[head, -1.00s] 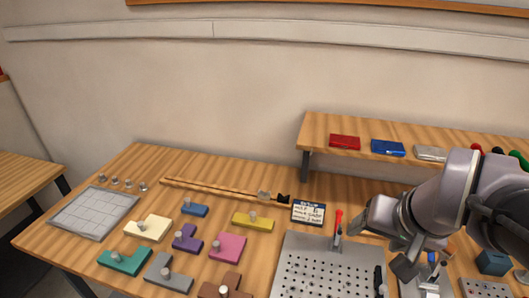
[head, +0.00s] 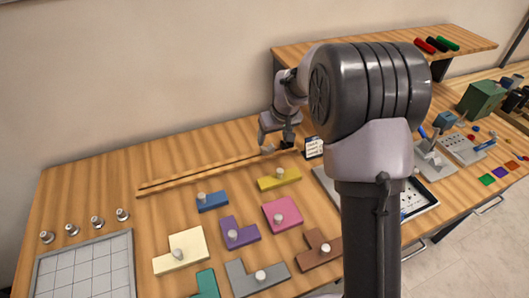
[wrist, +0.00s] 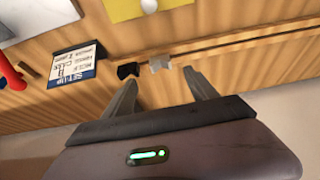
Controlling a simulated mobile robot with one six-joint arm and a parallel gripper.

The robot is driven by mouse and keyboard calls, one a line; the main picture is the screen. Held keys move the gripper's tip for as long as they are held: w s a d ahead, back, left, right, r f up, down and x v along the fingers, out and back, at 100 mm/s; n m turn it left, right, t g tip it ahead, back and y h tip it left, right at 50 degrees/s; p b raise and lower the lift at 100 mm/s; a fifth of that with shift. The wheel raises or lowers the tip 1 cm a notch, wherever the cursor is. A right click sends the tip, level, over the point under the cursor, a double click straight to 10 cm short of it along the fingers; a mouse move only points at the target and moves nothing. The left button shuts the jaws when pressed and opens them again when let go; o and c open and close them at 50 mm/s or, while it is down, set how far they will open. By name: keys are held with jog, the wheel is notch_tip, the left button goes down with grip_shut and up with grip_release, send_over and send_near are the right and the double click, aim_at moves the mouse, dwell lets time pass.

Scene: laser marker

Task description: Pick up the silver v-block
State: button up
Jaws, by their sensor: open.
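The silver v-block (wrist: 159,65) is a small grey notched block on the wooden table, at the right end of a long thin wooden strip. It sits just beyond and between my fingertips in the wrist view. In the head view the silver v-block (head: 267,150) is small and partly hidden by my gripper (head: 277,138). A similar black block (wrist: 128,70) lies just left of it in the wrist view, near the left fingertip. My gripper (wrist: 160,78) is open and empty, pointing at the silver block; contact cannot be told.
The wooden strip (head: 205,174) runs left from the blocks. A set-up card (head: 313,147) stands close by on the right. Coloured pieces, such as the yellow one (head: 279,179), lie in front. A raised shelf (head: 290,53) stands behind. My arm hides much of the table's right side.

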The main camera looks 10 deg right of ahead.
aim_at(267, 149)
jog(key=b+x, duration=0.3)
jog(key=x, duration=0.6)
jog(key=shift+w+a+f, duration=0.1)
jog(key=shift+w+f, duration=0.2)
jog(key=shift+w, duration=0.05)
jog(key=shift+s+r, duration=0.1)
jog(key=c, duration=1.5)
jog(key=shift+o, duration=0.2)
notch_tip(267, 149, up, 4)
jog(key=shift+r+p, duration=0.1)
jog(key=shift+p, duration=1)
jog(key=s+d+p, duration=0.1)
jog(key=s+d, duration=0.9)
jog(key=d, duration=0.2)
jog(key=shift+d+r, duration=0.25)
jog(key=shift+r, duration=0.15)
